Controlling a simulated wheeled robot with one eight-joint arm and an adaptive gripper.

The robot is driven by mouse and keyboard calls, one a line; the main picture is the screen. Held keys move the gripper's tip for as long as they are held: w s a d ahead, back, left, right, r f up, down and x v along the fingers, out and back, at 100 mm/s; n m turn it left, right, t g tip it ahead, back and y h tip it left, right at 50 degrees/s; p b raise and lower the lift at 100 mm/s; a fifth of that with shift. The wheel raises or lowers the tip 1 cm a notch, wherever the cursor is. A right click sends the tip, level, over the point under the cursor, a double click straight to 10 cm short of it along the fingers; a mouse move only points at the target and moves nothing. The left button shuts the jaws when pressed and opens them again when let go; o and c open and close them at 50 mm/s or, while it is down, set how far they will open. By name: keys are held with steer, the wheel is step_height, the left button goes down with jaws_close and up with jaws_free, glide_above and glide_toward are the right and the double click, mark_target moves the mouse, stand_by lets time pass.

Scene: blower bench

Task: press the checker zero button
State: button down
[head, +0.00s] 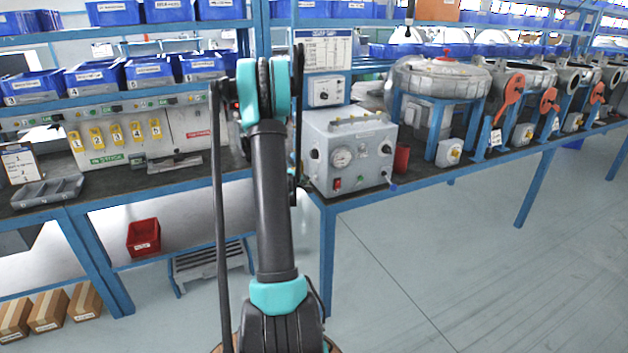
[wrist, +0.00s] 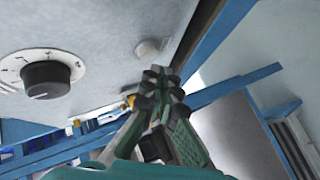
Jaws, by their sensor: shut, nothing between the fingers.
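In the wrist view, a pale panel carries a black rotary knob (wrist: 46,80) on a white marked dial. A small round light-grey button (wrist: 148,50) stands out from the same panel, near its edge. My gripper (wrist: 161,76) is shut and empty, its dark fingertips together just below the button in the picture; I cannot tell whether they touch the panel. In the head view, a small grey box with a dial (head: 325,91) is mounted above a grey gauge box (head: 350,155). My arm hides the gripper there. No label naming the zero button is readable.
Blue bins (head: 95,76) line the shelf on the left. A battery rack with yellow tags (head: 115,134) and a grey tray (head: 47,192) are on the left bench. Round housings (head: 440,77) stand on the right bench. The floor at right is clear.

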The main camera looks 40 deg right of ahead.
steer(key=shift+d, duration=0.1)
steer(key=shift+s+d, duration=0.1)
steer(key=shift+d, duration=0.2)
steer(key=shift+s+d, duration=0.1)
steer(key=shift+d, duration=0.3)
stand_by(0.8)
stand_by(0.3)
steer(key=shift+a, duration=0.8)
steer(key=shift+w+a, duration=0.15)
steer(key=shift+w, duration=0.05)
steer(key=shift+w+a, duration=0.2)
steer(key=shift+a, duration=0.55)
steer(key=shift+w+a, duration=0.15)
steer(key=shift+a, duration=0.65)
steer(key=shift+w+a, duration=0.2)
steer(key=shift+a, duration=0.55)
